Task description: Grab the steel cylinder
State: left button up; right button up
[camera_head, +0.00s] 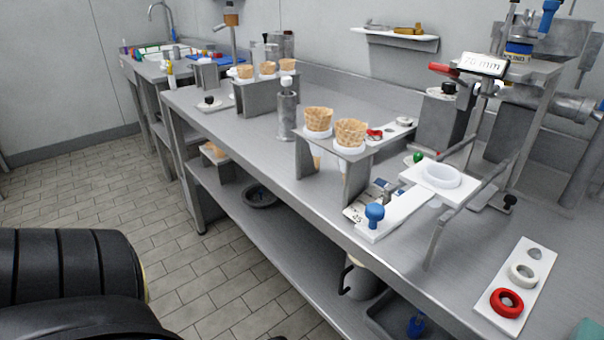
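An upright steel cylinder (287,117) with a white knob on top stands on the steel workbench (240,128). It is between a rear stand holding several waffle cones and a front stand holding two cones. Its body shows almost fully and nothing grips it. A larger steel cylinder (545,101) lies sideways as part of the machine at the right. Neither of my grippers is in view. A black ribbed part, probably of my own body, fills the lower left corner.
The front cone stand (354,182) and the rear cone stand (257,98) flank the upright cylinder. A white plate with a blue knob (375,213) lies near the bench's front edge. A white strip with a red ring (507,303) lies at the lower right. Bare bench lies left of the cylinder.

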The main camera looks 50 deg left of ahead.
aim_at(287, 104)
jog(key=u, duration=1.7)
